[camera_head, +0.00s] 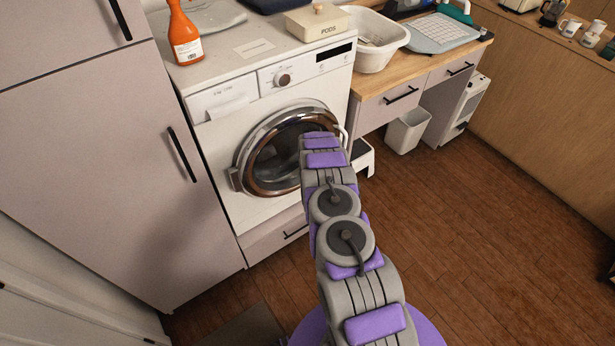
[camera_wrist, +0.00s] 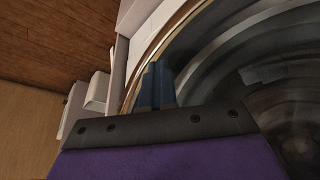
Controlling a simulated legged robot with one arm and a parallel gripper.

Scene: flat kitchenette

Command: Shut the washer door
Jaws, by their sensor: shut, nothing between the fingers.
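In the wrist view, the curved rim (camera_wrist: 143,62) and the glass (camera_wrist: 205,85) fill the right side. My gripper (camera_wrist: 157,86) is shut and empty, close in front of the door near the rim. Contact is unclear. My arm hides the gripper and the door's right part in the head view.
A tall cabinet (camera_head: 90,150) stands left of the washer. An orange bottle (camera_head: 185,38) and a pods box (camera_head: 317,22) stand on top. A white basin (camera_head: 375,45) and a bin (camera_head: 407,130) are to the right. The wooden floor at right is clear.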

